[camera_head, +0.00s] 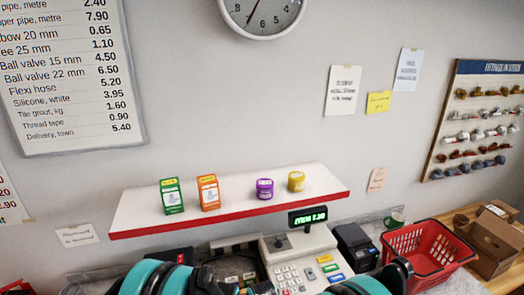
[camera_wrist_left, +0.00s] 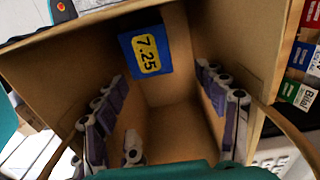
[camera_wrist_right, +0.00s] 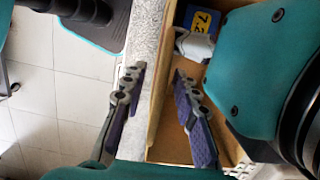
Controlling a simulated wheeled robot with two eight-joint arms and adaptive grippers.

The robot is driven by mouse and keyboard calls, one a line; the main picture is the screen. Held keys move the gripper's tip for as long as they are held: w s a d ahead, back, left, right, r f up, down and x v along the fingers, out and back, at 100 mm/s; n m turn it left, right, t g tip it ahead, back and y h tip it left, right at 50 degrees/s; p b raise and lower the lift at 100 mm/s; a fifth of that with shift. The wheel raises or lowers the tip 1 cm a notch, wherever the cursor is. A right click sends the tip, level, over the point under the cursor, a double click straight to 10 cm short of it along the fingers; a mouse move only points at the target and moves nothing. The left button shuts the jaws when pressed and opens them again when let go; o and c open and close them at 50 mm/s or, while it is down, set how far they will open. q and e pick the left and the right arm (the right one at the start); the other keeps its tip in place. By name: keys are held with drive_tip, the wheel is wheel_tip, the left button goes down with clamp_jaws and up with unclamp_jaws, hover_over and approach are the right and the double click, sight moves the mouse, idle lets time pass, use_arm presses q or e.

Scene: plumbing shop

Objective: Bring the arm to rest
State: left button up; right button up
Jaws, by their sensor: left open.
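In the left wrist view my left gripper (camera_wrist_left: 160,76) is open, its two fingers wide apart with nothing between them. It points down over a brown open-topped container (camera_wrist_left: 265,45) with a blue and yellow "7.25" label (camera_wrist_left: 147,52) on its inside. In the right wrist view my right gripper (camera_wrist_right: 159,73) has its fingers apart, one on either side of a brown container wall (camera_wrist_right: 152,90). Contact with that wall cannot be told. In the head view teal parts of my arms show along the bottom edge; both gripper tips are hidden there.
A till (camera_head: 305,262) stands below the red-edged shelf (camera_head: 230,205), which holds small boxes and tubs. A red basket (camera_head: 430,250) and an open carton (camera_head: 493,240) are at the right. Small coloured packets (camera_wrist_left: 304,60) lie beside the container.

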use_arm(q)
wheel_tip(320, 180, up, 6)
drive_tip(key=shift+s+f, duration=0.15)
drive_tip(key=shift+f, duration=0.05)
use_arm(e)
drive_tip(key=shift+r, duration=0.3)
use_arm(q)
drive_tip(key=shift+r, duration=0.1)
use_arm(e)
drive_tip(key=shift+w+d+r, duration=0.1)
drive_tip(key=shift+d+r, duration=0.15)
drive_tip(key=shift+r, duration=1.25)
drive_tip(key=shift+w+d+r, duration=0.1)
drive_tip(key=shift+d+r, duration=0.1)
drive_tip(key=shift+r, duration=1.3)
drive_tip(key=shift+d, duration=0.1)
